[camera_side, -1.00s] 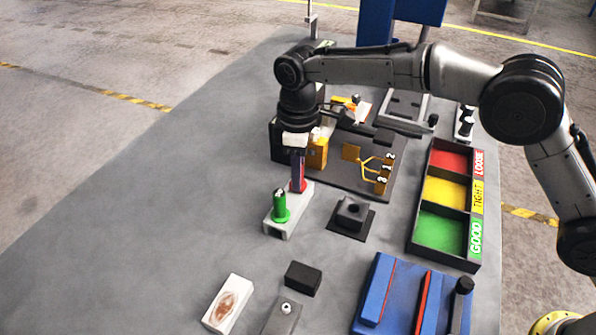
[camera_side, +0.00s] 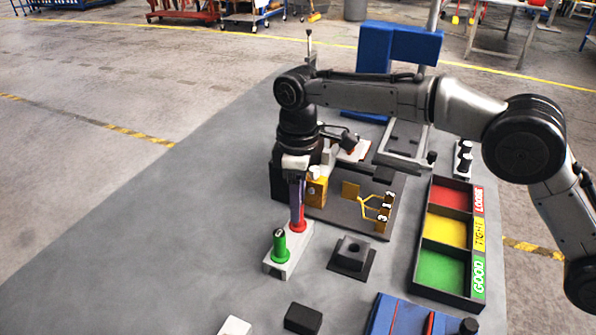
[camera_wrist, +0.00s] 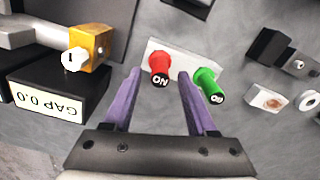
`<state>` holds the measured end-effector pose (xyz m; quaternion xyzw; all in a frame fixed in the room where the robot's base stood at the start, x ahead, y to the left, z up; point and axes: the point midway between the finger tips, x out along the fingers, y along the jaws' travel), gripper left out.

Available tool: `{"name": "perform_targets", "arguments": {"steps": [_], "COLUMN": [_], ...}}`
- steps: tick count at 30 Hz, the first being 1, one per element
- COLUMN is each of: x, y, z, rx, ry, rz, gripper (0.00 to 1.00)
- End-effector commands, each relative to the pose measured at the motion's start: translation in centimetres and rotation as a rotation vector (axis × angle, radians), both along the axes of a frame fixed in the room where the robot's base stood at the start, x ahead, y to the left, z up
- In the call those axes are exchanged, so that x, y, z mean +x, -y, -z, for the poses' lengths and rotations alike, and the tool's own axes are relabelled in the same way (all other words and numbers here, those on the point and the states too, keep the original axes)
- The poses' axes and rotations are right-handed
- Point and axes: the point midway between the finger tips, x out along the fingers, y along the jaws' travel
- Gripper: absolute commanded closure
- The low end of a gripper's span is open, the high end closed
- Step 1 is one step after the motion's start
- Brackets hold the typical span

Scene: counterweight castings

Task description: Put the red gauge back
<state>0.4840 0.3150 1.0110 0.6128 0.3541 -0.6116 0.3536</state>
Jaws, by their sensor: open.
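The red gauge (camera_wrist: 159,66), marked "NO" on its end, stands upright in the pale holder block (camera_wrist: 186,59). In the side view its red lower part (camera_side: 298,227) shows at the block's far end, below my fingers. The green gauge (camera_wrist: 205,82) stands beside it in the same block, and also shows in the side view (camera_side: 281,246). My gripper (camera_side: 297,212) points straight down over the red gauge. In the wrist view its purple fingers (camera_wrist: 159,76) are apart, one on each side of the red gauge, with gaps showing. The gauge's upper part is hidden in the side view.
The fixture with yellow parts (camera_side: 350,215) stands just behind the holder. A dark block on a plate (camera_side: 351,256) lies to the right. The sorting tray (camera_side: 413,270) with red, yellow and green compartments is farther right. The table left of the holder is clear.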

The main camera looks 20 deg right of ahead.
Motion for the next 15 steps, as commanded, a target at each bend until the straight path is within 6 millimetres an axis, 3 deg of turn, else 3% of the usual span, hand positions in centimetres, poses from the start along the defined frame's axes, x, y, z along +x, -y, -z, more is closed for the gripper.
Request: {"name": "perform_targets", "arguments": {"steps": [6,15], "x": [0.1,0.0], "y": [0.0,0.0], "z": [-4.8,-8.0], "rx": [0.002,0.000], "ry": [0.004,0.001], "rz": [0.000,0.000], "gripper": [0.43,0.43]}}
